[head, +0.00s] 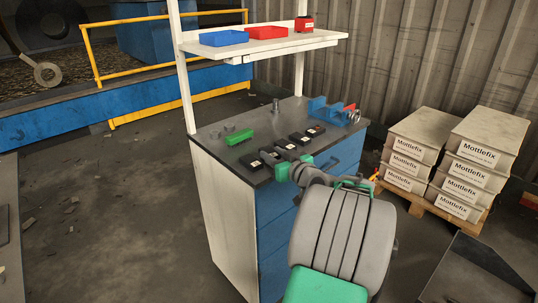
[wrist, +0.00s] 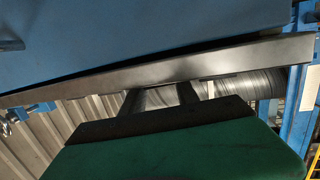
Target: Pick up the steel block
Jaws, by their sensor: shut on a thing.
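My gripper (head: 277,160) is at the front edge of the dark bench top, low over it, among small dark blocks with white labels. Its two fingers also show in the wrist view (wrist: 159,97), a little apart. Their tips are hidden behind the dark bench edge.
On the bench (head: 206,141) are a green block (head: 238,136), a dark labelled block (head: 250,162), a blue vise (head: 326,110) and a small metal post (head: 275,105). A shelf (head: 262,46) with blue and red bins stands above. Labelled boxes (head: 408,155) stand at the right.

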